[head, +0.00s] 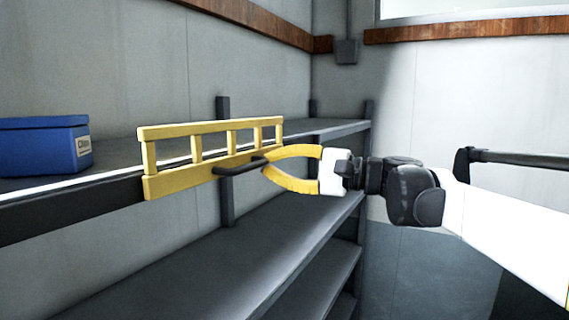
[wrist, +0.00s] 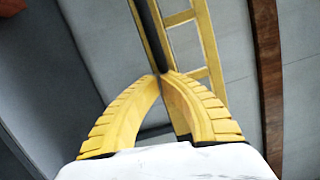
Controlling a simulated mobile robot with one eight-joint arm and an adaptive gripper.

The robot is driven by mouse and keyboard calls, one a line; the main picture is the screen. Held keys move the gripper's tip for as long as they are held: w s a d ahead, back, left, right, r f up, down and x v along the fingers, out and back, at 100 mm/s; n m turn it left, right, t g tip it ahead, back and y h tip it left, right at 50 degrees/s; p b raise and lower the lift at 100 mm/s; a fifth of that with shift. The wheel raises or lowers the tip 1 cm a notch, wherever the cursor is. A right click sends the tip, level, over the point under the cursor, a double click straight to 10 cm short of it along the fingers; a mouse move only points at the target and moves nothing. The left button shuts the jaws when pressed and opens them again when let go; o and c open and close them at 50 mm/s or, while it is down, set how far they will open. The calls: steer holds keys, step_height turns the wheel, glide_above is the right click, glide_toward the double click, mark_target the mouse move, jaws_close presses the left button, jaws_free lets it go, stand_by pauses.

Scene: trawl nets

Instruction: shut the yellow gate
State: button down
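The yellow gate (head: 213,178) is a low barred panel standing upright along the front edge of the upper shelf in the head view. Its rails and bars also show in the wrist view (wrist: 206,45). In the wrist view the fingertips (wrist: 163,77) meet at the bar. I cannot tell whether the gate is latched.
A blue box (head: 42,146) with a label sits on the upper shelf (head: 110,172), left of the gate. Lower grey shelves (head: 240,250) lie below. A dark horizontal rail (head: 515,159) is at the right, behind my arm. Floor to the right looks clear.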

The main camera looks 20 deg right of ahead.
mark_target(192, 186)
steer(key=s+a, duration=0.3)
steer(key=a, duration=0.1)
steer(key=s+a+p, duration=0.1)
steer(key=s+a, duration=0.3)
steer(key=a, duration=0.1)
steer(key=s+a, duration=0.4)
steer(key=shift+s+a+p, duration=0.1)
steer(key=shift+a+p, duration=0.25)
steer(key=shift+a, duration=0.1)
steer(key=shift+f, duration=0.1)
